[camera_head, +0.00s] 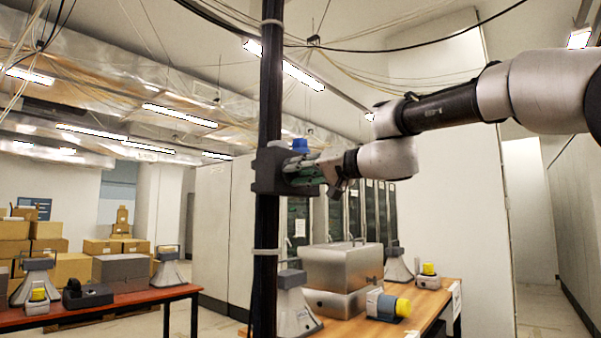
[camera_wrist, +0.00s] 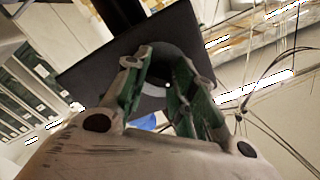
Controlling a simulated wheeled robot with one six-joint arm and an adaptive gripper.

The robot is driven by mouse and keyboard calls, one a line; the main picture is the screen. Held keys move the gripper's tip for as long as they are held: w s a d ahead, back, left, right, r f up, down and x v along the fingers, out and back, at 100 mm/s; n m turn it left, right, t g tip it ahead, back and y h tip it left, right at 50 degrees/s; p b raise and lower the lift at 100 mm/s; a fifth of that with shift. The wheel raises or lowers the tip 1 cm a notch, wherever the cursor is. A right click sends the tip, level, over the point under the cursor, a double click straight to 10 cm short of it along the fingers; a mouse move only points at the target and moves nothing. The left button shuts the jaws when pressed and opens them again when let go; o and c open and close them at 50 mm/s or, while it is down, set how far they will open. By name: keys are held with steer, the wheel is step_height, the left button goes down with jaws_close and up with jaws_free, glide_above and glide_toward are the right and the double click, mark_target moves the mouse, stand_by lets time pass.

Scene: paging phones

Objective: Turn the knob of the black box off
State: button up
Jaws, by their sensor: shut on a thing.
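The black box (camera_head: 270,172) is fixed on a dark vertical pole in the head view. It fills the upper middle of the wrist view as a dark plate (camera_wrist: 95,68). My gripper (camera_head: 296,172) reaches it from the right. In the wrist view, its green-padded fingers (camera_wrist: 168,72) close around a round dark knob (camera_wrist: 172,60) on the box's face. Much of the knob is hidden by the fingers, and its turned angle cannot be read. A blue part (camera_head: 300,145) sits on top of the box; blue also shows below the fingers in the wrist view (camera_wrist: 146,122).
The dark pole (camera_head: 268,90) runs from ceiling to below the box. A wooden table (camera_head: 345,328) with metal cases (camera_head: 342,266) stands below my arm. A red table (camera_head: 140,297) with devices is at left. Cables hang overhead. Open air surrounds my arm at box height.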

steer(key=shift+f, duration=0.1)
steer(key=o, duration=1)
steer(key=shift+o, duration=0.2)
steer(key=shift+s+d, duration=0.1)
steer(key=shift+d, duration=0.05)
steer(key=v, duration=1.1)
steer(key=shift+s+d, duration=0.25)
